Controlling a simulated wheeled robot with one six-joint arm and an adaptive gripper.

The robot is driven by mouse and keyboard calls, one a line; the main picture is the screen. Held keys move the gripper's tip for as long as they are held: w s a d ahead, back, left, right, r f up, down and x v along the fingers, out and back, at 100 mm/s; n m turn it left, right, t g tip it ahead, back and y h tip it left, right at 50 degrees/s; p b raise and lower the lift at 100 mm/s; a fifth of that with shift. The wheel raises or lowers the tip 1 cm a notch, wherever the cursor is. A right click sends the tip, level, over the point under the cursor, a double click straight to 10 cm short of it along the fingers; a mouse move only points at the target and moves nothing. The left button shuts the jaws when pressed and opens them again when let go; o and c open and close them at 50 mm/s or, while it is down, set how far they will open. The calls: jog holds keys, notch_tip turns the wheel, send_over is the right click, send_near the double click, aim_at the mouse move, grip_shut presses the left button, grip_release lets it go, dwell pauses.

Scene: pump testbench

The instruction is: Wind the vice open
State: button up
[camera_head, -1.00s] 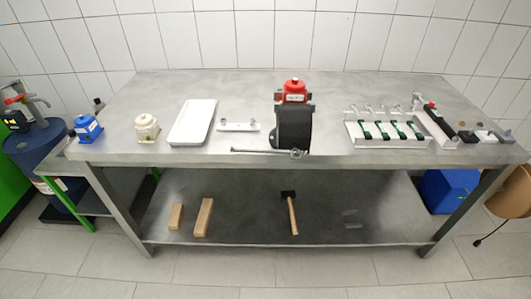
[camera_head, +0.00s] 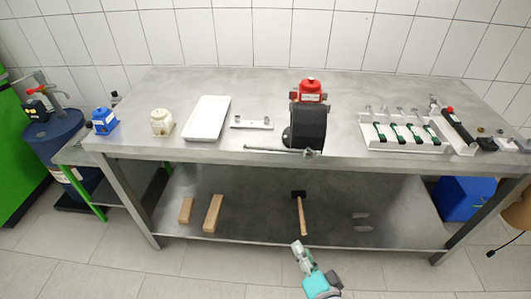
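The vice (camera_head: 307,125) is dark and stands at the front edge of the steel bench, right of the middle. A red pump (camera_head: 309,88) sits at its back; I cannot tell whether the jaws touch it. The vice's handle (camera_head: 270,150) is a thin bar lying level along the bench's front edge, reaching left from the screw end. My gripper (camera_head: 297,247) shows at the bottom of the picture, in front of the bench and well below the handle. It touches nothing I can make out. Its fingers are too small to read.
A mallet (camera_head: 301,210) and wooden blocks (camera_head: 213,213) lie on the lower shelf.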

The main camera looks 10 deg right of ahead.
jog(key=w+a+r+m, duration=0.1)
jog(key=w+r+m, duration=0.3)
jog(key=w+r, duration=0.5)
jog(key=m, duration=0.3)
send_near(265, 149)
jog(key=shift+y, duration=0.4)
jog(key=x, duration=1)
jog(key=shift+w+d+f, duration=0.25)
jog(key=shift+d, duration=0.1)
grip_shut()
